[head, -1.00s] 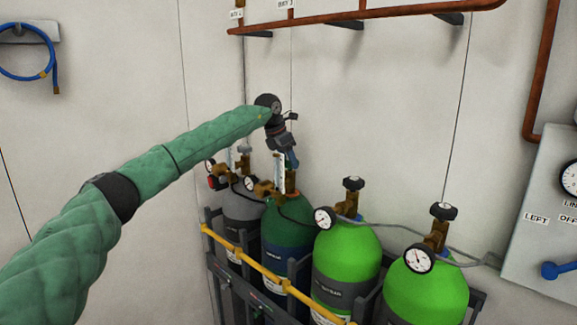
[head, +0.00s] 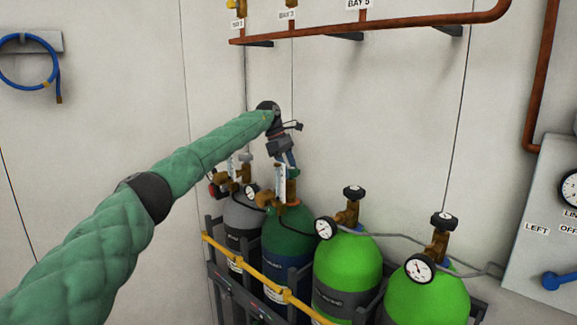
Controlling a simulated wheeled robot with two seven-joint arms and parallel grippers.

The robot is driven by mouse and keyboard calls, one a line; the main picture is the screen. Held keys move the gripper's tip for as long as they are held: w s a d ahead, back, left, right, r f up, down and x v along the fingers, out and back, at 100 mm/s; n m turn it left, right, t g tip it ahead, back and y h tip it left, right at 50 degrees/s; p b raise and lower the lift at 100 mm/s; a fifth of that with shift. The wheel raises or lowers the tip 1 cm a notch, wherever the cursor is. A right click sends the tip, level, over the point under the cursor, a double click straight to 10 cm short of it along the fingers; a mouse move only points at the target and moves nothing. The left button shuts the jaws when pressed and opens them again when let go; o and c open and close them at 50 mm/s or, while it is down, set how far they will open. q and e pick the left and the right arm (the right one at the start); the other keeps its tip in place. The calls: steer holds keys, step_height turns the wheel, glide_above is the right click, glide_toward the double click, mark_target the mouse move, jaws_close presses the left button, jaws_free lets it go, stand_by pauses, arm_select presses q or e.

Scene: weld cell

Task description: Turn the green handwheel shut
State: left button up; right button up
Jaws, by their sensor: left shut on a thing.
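The green handwheel (head: 293,173) sits on top of the brass valve of the dark green cylinder (head: 287,232), second from the left. Only a small part of it shows. My left gripper (head: 291,163) comes down on it from above and is shut on it; the fingers hide much of the wheel. My green-sleeved left arm reaches in from the lower left. My right gripper is not in view.
A grey cylinder (head: 242,218) with a gauge stands to the left, two bright green cylinders (head: 347,265) with black handwheels to the right. A yellow rail (head: 246,264) runs along the rack front. A copper pipe (head: 400,27) crosses the wall above.

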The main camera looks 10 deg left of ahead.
arm_select(q)
steer(key=shift+w+r+m+g+p, duration=0.15)
steer(key=shift+m+g+p, duration=0.1)
steer(key=shift+m, duration=0.35)
steer(key=shift+r+m+g+p, duration=0.15)
steer(key=shift+m+p, duration=0.1)
steer(key=shift+m, duration=0.35)
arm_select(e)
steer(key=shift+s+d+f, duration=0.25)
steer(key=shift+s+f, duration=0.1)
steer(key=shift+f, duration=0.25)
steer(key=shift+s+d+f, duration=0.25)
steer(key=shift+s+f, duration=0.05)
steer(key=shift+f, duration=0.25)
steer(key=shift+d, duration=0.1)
arm_select(q)
steer(key=o, duration=0.9)
steer(key=shift+a+f, duration=0.1)
steer(key=shift+o, duration=0.5)
steer(key=shift+f, duration=0.1)
